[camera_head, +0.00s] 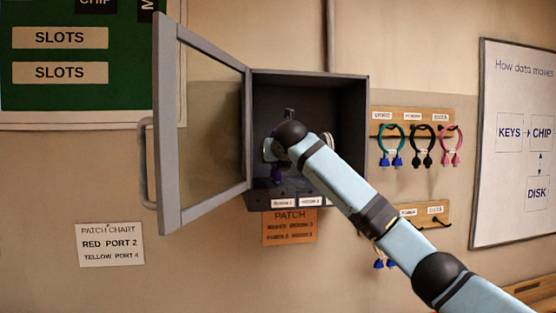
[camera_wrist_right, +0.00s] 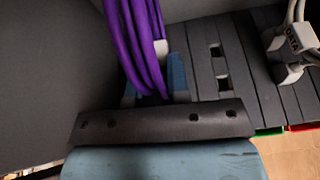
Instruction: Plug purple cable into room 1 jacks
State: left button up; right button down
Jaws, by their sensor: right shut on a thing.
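The purple cable (camera_wrist_right: 135,40) hangs in several loops in the right wrist view, with a pale end piece partly hidden between the fingers. My right gripper (camera_wrist_right: 155,82) is shut on it. In the head view this gripper (camera_head: 270,150) is inside the open grey cabinet (camera_head: 310,75), mostly behind my arm's dark wrist, and a bit of purple shows below it. Two square jack holes show in a dark grey panel (camera_wrist_right: 220,68) just right of the gripper. The room 1 label (camera_head: 283,203) is on the cabinet's lower front edge. My left gripper is out of view.
The cabinet's glass door (camera_head: 205,120) stands open to the left. A grey data cable (camera_wrist_right: 295,38) occupies the panel's right side. Racks of coloured cables (camera_head: 422,145) hang right of the cabinet. An orange patch card (camera_head: 289,228) is below it.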

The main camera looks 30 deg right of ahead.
jog(key=shift+f, duration=0.25)
dwell(0.4)
jog(key=shift+c, duration=1.9)
grip_release()
jog(key=shift+s, duration=0.1)
jog(key=v, duration=0.7)
jog(key=shift+s, duration=0.2)
